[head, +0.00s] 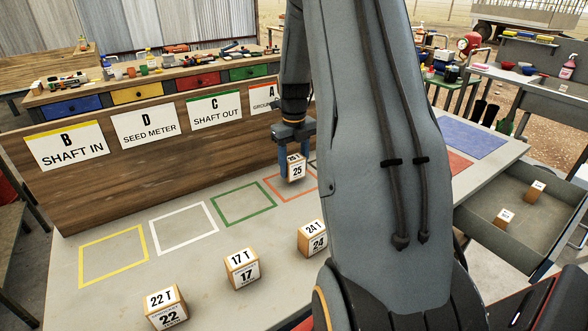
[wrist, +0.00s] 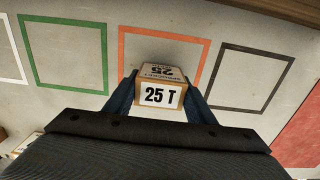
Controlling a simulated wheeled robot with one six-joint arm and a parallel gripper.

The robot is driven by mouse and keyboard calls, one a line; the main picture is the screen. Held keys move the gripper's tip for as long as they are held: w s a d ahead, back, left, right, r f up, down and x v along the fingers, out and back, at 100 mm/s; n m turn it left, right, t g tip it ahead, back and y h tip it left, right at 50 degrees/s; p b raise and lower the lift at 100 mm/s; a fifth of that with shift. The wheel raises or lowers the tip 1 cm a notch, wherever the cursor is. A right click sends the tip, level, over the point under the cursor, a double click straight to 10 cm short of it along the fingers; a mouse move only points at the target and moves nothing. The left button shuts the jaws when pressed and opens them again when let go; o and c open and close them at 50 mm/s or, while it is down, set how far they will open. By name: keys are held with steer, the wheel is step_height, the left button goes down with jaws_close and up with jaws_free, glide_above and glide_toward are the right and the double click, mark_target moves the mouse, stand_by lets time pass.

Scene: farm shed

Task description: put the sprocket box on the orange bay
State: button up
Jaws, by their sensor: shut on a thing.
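My gripper (head: 297,165) is shut on a wooden sprocket box (head: 297,173) with white labels reading 25. In the wrist view the same box (wrist: 161,97) shows its 25 T label between the two blue fingers of the gripper (wrist: 160,88). The orange bay (head: 272,190) is an orange outline on the grey table. The box is over this bay in the head view. In the wrist view the box covers part of the orange outline (wrist: 165,32). I cannot tell whether the box touches the table.
Boxes marked 22 (head: 167,308), 17 (head: 242,268) and 24 (head: 312,239) stand along the front. Yellow (head: 113,230), white (head: 184,205) and green (head: 243,190) outlines are empty. A wooden board with signs (head: 67,146) rises behind. An open drawer (head: 520,215) at right holds two small boxes.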

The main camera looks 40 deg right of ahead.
mark_target(294, 158)
steer(key=shift+f, duration=0.95)
steer(key=shift+f, duration=0.2)
steer(key=o, duration=1.1)
steer(key=shift+r, duration=0.1)
step_height(294, 158, up, 12)
steer(key=b, duration=0.2)
steer(key=shift+r+b, duration=0.15)
steer(key=shift+b, duration=0.2)
